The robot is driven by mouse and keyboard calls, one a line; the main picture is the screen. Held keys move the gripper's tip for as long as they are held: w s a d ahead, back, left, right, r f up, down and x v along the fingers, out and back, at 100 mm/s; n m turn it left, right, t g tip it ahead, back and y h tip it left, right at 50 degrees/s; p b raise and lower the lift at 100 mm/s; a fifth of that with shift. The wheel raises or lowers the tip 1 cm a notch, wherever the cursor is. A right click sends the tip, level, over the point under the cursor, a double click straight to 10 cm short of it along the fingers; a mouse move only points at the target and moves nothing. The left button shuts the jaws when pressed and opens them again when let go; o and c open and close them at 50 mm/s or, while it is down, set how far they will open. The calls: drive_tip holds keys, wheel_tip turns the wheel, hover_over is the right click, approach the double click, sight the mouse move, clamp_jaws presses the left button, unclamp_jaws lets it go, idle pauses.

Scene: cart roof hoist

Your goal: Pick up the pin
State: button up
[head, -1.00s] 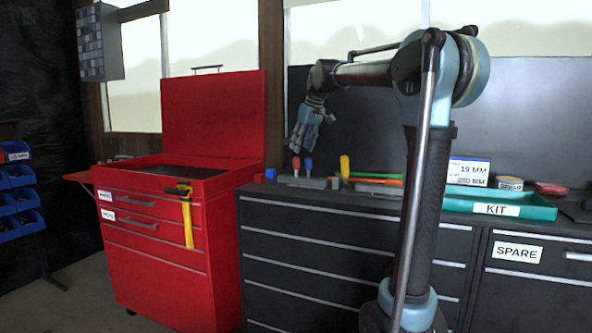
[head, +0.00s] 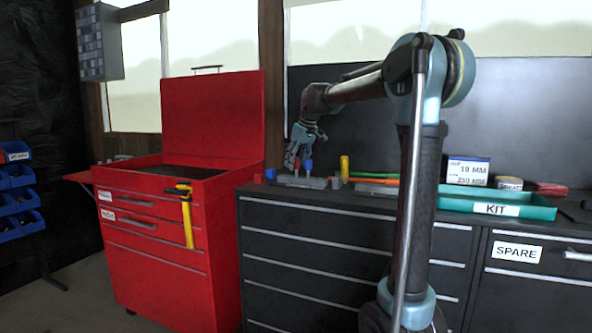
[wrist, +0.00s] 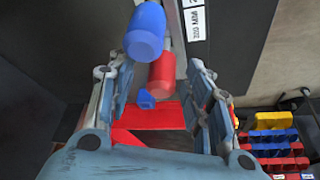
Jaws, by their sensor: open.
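No item in view is clearly recognisable as the pin. My gripper (head: 297,158) is open over the left end of the black bench, just above a red handle (head: 297,166) and a blue handle (head: 308,166) standing in a grey holder (head: 302,182). In the wrist view, the blue handle (wrist: 145,32) lies ahead of the open jaws (wrist: 156,65), and the red handle (wrist: 162,72) shows between the fingers. A small blue piece (wrist: 146,98) also shows between them. Nothing is visibly gripped.
A teal KIT tray (head: 530,212) sits farther right. The red cart (head: 160,270) with its raised lid (head: 212,115) stands left of the bench, a yellow-handled tool (head: 187,220) on its side.

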clamp_jaws()
drive_tip(key=shift+r, duration=0.15)
wheel_tip(320, 180, up, 10)
drive_tip(key=shift+f, duration=0.1)
idle(0.4)
